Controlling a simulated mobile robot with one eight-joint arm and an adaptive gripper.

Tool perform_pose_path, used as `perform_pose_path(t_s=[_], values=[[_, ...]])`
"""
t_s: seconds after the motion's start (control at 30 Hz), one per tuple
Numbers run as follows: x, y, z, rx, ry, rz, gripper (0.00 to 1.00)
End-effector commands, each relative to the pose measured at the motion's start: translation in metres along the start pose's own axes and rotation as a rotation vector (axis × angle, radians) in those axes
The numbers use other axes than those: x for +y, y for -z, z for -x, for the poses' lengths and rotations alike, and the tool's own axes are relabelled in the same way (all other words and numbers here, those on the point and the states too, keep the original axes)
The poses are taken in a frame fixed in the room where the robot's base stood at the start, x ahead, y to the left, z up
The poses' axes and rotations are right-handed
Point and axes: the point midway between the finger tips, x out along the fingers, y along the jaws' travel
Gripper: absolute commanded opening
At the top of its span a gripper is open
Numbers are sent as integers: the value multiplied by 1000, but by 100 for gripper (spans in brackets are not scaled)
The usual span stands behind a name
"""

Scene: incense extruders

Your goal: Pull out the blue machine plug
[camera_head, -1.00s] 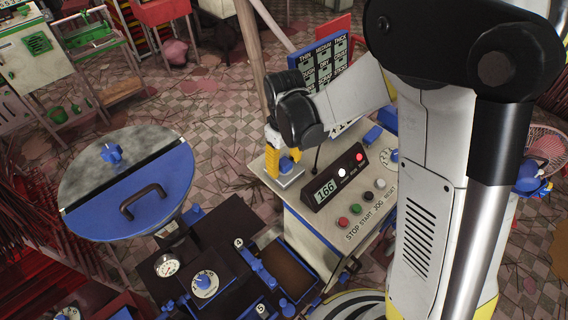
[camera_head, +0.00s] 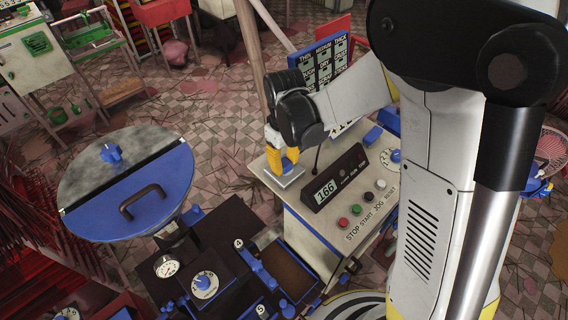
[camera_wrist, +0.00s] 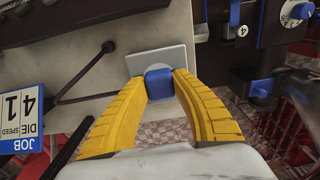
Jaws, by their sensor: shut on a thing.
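My gripper (camera_wrist: 163,80) is shut on the plug. In the head view my gripper (camera_head: 284,158) is just above the same plate (camera_head: 290,177), at the back left corner of the cream control box (camera_head: 313,220). The plug is mostly hidden by the fingers there. I cannot tell how much of a gap lies between plug and plate.
The control box carries a display (camera_head: 327,190) reading 166 and a row of buttons (camera_head: 368,195). A dark rod stands close by the gripper. A blue board (camera_head: 318,65) stands behind. A round blue-lidded hopper (camera_head: 128,180) is at left. Tiled floor is open behind.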

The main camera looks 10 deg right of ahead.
Motion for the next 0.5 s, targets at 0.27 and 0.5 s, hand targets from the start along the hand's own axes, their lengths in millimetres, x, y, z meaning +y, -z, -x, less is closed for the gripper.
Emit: perform_pose_path(t_s=[0.27, 0.5], values=[[0, 0, 13, 0, 0, 0, 0], [0, 0, 23, 0, 0, 0, 0]])
